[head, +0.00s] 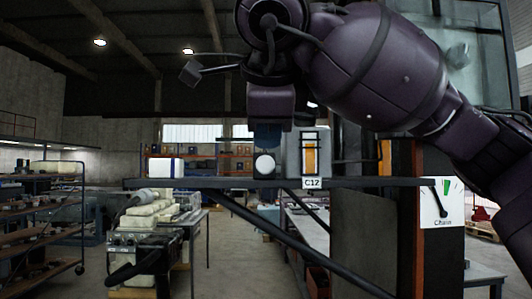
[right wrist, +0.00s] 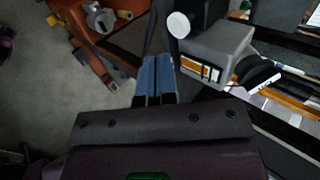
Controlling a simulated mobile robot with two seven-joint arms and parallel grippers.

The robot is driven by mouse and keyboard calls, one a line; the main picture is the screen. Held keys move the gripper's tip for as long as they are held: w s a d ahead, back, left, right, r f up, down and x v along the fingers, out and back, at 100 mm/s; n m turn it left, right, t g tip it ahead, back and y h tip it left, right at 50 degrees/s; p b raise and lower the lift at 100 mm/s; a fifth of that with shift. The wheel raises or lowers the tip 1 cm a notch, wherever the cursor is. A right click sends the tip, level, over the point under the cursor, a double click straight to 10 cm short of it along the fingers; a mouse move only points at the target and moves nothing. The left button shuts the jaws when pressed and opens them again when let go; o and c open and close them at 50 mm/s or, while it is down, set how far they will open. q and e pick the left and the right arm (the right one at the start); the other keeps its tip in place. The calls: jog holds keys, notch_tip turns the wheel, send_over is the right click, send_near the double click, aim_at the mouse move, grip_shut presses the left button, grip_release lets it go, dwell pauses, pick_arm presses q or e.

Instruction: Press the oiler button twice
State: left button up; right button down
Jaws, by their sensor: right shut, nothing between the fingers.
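The oiler is a grey box (head: 308,155) with an orange sight window, standing on a dark shelf above a "C12" label. A round white button (head: 264,165) faces me just left of the box. My right gripper (head: 267,146) is shut and empty, pointing down directly above the button in the head view; I cannot tell whether they touch there. In the right wrist view the blue fingertips (right wrist: 155,62) are together, and a visible gap separates them from the white button (right wrist: 178,25). The grey box (right wrist: 218,48) is to its right. My left gripper is not in view.
The dark shelf (head: 225,183) is braced diagonally and also carries a white and blue box (head: 163,168) at its left. A dial marked "Chain" (head: 441,204) is on the post at right. An engine (head: 150,235) stands lower left. Open floor lies between.

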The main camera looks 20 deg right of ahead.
jog(key=shift+v, duration=2.65)
jog(key=shift+s, duration=0.1)
